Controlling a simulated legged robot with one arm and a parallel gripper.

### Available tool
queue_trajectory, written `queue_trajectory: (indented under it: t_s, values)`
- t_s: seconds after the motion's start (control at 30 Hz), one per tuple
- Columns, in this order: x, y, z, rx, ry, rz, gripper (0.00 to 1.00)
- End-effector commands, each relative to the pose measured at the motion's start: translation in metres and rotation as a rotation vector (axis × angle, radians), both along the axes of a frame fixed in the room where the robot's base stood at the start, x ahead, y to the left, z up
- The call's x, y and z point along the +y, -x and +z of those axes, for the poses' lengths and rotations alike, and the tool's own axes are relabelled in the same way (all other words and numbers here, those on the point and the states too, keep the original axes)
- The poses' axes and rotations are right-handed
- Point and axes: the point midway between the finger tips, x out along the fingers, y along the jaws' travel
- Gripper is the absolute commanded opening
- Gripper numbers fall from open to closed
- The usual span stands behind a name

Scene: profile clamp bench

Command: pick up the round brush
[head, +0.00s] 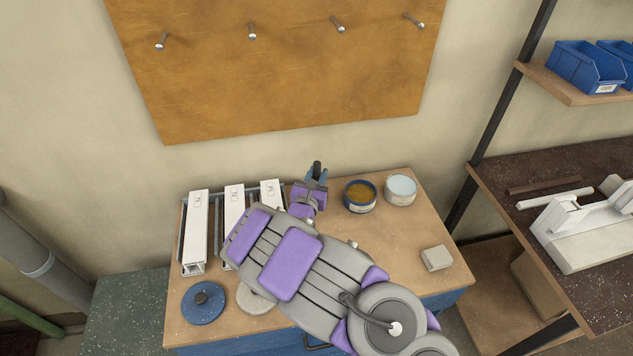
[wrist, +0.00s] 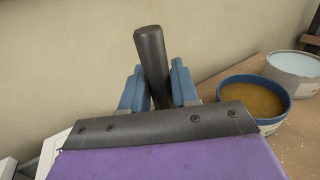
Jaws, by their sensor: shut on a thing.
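My gripper (head: 316,177) is over the back of the wooden bench, near the wall. It is shut on a dark upright cylindrical handle, which I take for the round brush (head: 317,166). In the wrist view the handle (wrist: 152,62) stands between the two blue fingers (wrist: 157,85), leaning slightly, with its rounded end up. Its lower part and any bristles are hidden behind the wrist's dark edge, so I cannot tell whether it touches the bench.
A blue tin with brown contents (head: 360,203) and a white tin (head: 400,197) stand close right of my gripper. White profiles (head: 197,232) lie in a rack at left. A blue disc (head: 204,312) and a grey block (head: 437,258) lie nearer the front.

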Motion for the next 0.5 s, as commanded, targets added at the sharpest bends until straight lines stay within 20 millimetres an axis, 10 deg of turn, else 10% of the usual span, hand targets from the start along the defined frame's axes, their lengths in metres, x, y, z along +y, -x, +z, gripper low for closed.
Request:
queue_trajectory:
  t_s: [0.5]
  values:
    - [0.001,0.000,0.045,-0.005,0.001,0.000,0.00]
